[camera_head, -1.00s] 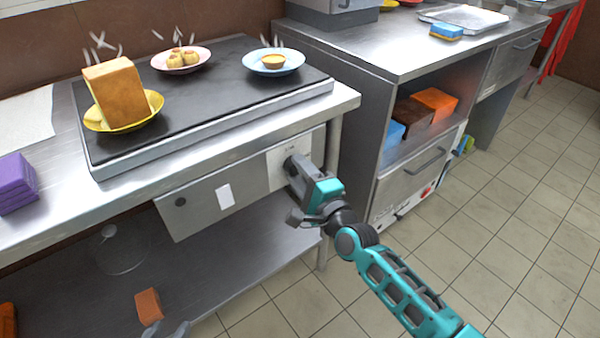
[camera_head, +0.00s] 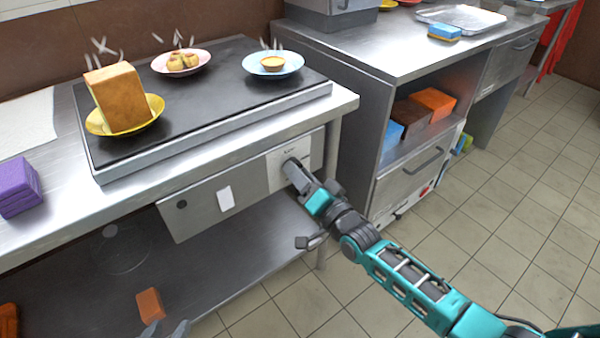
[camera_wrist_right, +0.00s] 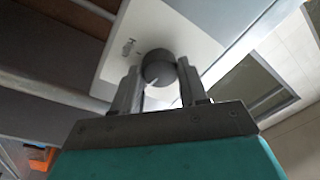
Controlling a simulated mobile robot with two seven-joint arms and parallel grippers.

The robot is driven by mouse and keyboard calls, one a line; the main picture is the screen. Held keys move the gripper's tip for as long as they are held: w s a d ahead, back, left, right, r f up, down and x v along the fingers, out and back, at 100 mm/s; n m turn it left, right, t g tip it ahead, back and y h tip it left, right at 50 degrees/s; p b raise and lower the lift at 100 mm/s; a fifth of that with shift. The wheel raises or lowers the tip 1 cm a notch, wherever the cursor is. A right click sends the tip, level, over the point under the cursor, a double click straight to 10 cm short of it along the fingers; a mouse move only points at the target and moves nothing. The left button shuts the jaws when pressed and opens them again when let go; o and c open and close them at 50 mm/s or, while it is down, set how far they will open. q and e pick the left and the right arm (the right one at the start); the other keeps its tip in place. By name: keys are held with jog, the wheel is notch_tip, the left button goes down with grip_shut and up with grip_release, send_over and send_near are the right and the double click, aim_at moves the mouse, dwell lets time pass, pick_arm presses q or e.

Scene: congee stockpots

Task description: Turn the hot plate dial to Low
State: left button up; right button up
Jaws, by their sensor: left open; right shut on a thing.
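The hot plate dial (camera_wrist_right: 158,68) is a dark round knob with a pale pointer mark, on a white label plate (camera_head: 307,158) on the front panel under the hot plate (camera_head: 200,100). In the right wrist view it sits between the fingers of my right gripper (camera_wrist_right: 160,88), which is shut on it. In the head view my right gripper (camera_head: 296,172) covers most of the dial. The label writing is too small to read, so the setting cannot be told. My left gripper (camera_head: 166,330) is open and empty at the bottom edge, its fingertips only partly in view.
On the hot plate stand a yellow plate (camera_head: 150,122) with a bread block, a pink plate (camera_head: 160,66) and a blue plate (camera_head: 288,67) with food. A purple block stack (camera_head: 18,187) lies left. An orange block (camera_head: 150,303) is low down. The steel cabinet (camera_head: 350,110) stands close right.

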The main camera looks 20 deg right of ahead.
jog(key=shift+w+d+r+n+g+y+p, duration=0.1)
jog(key=shift+n+g+y+p, duration=0.5)
jog(key=shift+n, duration=3.1)
jog(key=shift+s+d+n+g+y+p, duration=0.15)
jog(key=shift+n+p, duration=0.9)
jog(key=shift+n, duration=2.65)
jog(key=shift+w+a+r+n+g+y+p, duration=0.15)
jog(key=shift+n+g+y+p, duration=0.45)
jog(key=shift+n, duration=3.1)
jog(key=shift+d+f+t+h, duration=0.1)
jog(key=shift+t+h, duration=0.15)
jog(key=o, duration=1.1)
jog(key=shift+c, duration=0.2)
jog(key=p+v, duration=0.2)
jog(key=v, duration=1.1)
jog(key=shift+p, duration=0.35)
